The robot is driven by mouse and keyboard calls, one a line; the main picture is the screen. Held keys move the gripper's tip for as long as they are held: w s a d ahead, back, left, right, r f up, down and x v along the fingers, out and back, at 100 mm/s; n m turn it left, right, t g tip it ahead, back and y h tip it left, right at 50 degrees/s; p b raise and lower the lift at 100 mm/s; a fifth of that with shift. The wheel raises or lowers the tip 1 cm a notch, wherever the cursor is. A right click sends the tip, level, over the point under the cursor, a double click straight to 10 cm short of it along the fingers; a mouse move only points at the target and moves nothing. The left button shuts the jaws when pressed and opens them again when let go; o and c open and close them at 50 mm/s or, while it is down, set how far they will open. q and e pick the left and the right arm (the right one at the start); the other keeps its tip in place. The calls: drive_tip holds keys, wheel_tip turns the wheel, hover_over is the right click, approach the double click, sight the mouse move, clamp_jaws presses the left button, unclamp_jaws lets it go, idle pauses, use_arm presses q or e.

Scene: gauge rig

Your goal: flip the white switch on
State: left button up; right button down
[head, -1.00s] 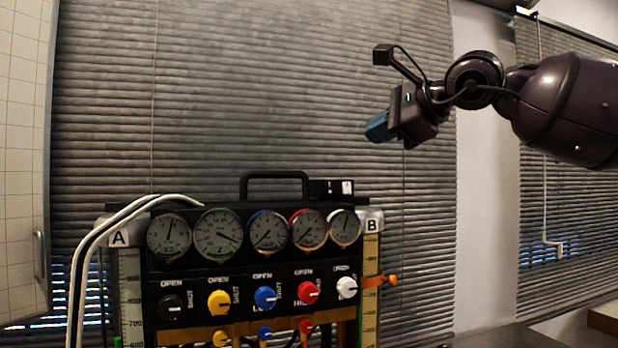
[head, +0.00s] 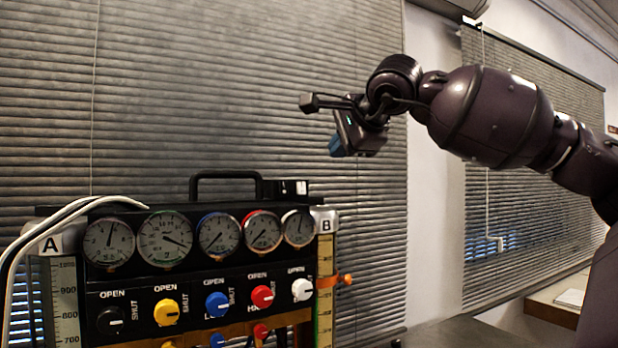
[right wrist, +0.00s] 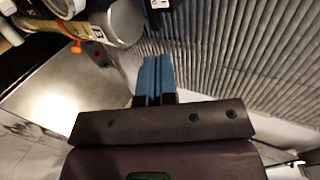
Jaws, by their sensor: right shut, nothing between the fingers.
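The white switch (head: 301,187) is a small pale patch on a black box on top of the gauge rig, right of the carrying handle. Its position is too small to read. In the right wrist view, a white piece (right wrist: 159,4) on a dark box shows at the top edge, partly cut off. My right gripper (head: 337,147) has blue fingers and hangs in the air above and to the right of the box, apart from it. In the right wrist view its fingers (right wrist: 157,66) are together and empty. My left gripper is in neither view.
The gauge rig (head: 98,288) carries several dials and coloured knobs. A black handle (head: 226,175) stands on its top. White hoses (head: 62,217) run over its left side. An orange clamp (head: 335,280) sticks out at the right. Grey blinds (head: 330,60) hang behind.

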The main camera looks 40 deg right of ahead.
drive_tip(key=shift+w, duration=0.85)
drive_tip(key=p, duration=0.3)
approach(304, 182)
drive_tip(key=x, duration=0.5)
drive_tip(key=shift+s+f, duration=0.1)
drive_tip(key=shift+f, duration=0.15)
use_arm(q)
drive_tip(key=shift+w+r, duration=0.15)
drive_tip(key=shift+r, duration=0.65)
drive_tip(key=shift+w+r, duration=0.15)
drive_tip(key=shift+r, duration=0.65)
use_arm(e)
drive_tip(key=shift+x, duration=1.1)
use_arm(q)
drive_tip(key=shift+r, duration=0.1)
use_arm(e)
drive_tip(key=shift+r, duration=0.3)
